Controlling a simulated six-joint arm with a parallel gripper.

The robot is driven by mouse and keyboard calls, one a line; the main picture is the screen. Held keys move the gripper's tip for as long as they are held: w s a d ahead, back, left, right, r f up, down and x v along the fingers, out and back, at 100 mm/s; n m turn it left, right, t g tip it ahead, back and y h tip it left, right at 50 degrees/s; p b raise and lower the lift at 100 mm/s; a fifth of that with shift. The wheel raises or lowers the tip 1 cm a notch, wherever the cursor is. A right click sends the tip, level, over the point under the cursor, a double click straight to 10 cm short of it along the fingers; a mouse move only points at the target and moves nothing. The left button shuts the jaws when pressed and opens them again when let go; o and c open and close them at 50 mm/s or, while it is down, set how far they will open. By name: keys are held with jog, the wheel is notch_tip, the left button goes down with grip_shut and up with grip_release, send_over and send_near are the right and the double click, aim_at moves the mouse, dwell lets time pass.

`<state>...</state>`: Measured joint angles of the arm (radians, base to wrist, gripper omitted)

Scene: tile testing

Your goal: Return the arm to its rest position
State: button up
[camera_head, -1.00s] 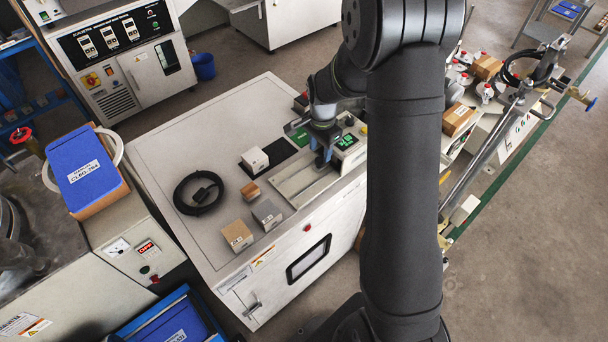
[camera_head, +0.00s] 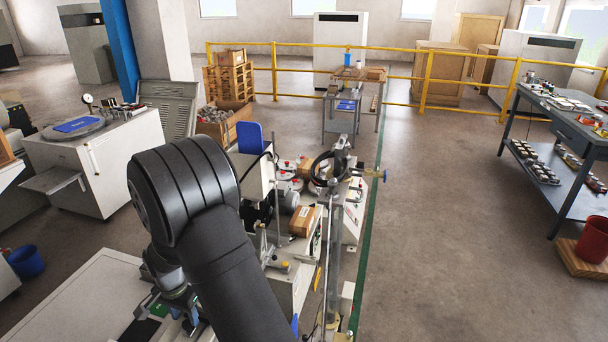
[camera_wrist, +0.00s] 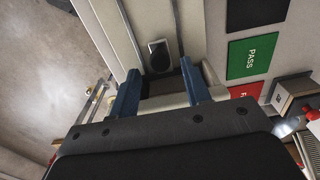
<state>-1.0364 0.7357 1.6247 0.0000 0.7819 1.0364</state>
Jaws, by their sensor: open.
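My arm fills the lower left of the head view, its dark upper links in front of the white work cabinet (camera_head: 75,300). My gripper (camera_wrist: 162,88) shows in the wrist view as two blue fingers standing apart, with nothing held between them. Below the fingers is a pale metal surface with a long rail or slot and a dark oval part (camera_wrist: 159,55). A green PASS pad (camera_wrist: 252,57) lies right of the fingers, with a red pad (camera_wrist: 247,91) and a black pad (camera_wrist: 256,12) beside it.
A blue-grey workbench (camera_head: 562,130) and a red bucket (camera_head: 594,240) are at the far right. A yellow railing (camera_head: 425,82) crosses the back. The floor between is clear.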

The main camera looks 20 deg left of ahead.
notch_tip(320, 180, down, 2)
jog(key=shift+f, duration=0.1)
jog(key=shift+s, duration=0.35)
jog(key=shift+w, duration=0.25)
jog(key=shift+w+r, duration=0.15)
jog(key=shift+r, duration=0.2)
notch_tip(320, 180, up, 5)
jog(key=shift+f, duration=0.1)
notch_tip(320, 180, down, 5)
jog(key=shift+f, duration=0.1)
jog(key=s, duration=1.1)
jog(key=shift+s+f, duration=0.15)
jog(key=shift+s, duration=0.25)
